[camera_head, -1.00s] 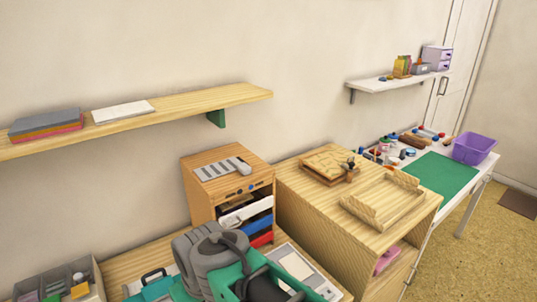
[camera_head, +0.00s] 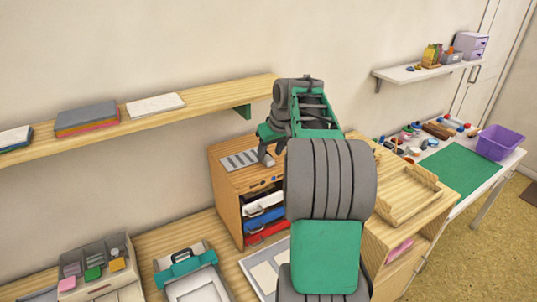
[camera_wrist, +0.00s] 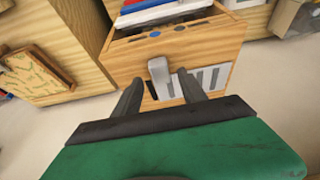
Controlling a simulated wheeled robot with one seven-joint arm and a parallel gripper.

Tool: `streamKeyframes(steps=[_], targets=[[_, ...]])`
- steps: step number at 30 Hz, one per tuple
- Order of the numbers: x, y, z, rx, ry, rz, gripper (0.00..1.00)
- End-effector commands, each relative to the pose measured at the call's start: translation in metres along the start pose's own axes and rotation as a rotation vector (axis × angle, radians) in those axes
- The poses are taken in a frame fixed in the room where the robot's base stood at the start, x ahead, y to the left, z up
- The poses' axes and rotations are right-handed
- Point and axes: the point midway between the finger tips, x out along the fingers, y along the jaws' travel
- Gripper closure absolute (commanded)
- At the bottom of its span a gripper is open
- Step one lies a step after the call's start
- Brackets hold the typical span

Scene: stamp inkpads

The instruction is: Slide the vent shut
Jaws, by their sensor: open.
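The vent (camera_head: 238,160) is a grey slatted plate on top of a small wooden cabinet (camera_head: 228,200). My gripper (camera_head: 271,152) is above the cabinet top at the vent's right end. In the wrist view my gripper (camera_wrist: 160,90) is open, with one finger on each side of the tab. I cannot tell whether either finger touches it. My arm and gripper hide part of the vent in the head view.
The wooden shelf (camera_head: 200,105) on the wall is close behind my gripper. A larger wooden cabinet (camera_head: 435,205) with a tray on top stands to the right. White, blue and red drawers (camera_head: 265,218) fill the small cabinet's front. A grey organizer (camera_head: 95,262) stands at the left.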

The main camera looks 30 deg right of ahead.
Motion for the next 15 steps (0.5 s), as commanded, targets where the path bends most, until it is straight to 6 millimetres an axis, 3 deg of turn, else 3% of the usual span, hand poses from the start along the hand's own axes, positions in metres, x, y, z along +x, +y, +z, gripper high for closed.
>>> streamKeyframes(steps=[6,12,15], targets=[[0.021,-0.001,0.0,0.0,-0.001,0.0,0.51],[0.022,-0.001,0.0,0.0,0.0,0.0,0.51],[0.022,-0.001,0.0,0.0,0.0,0.0,0.58]])
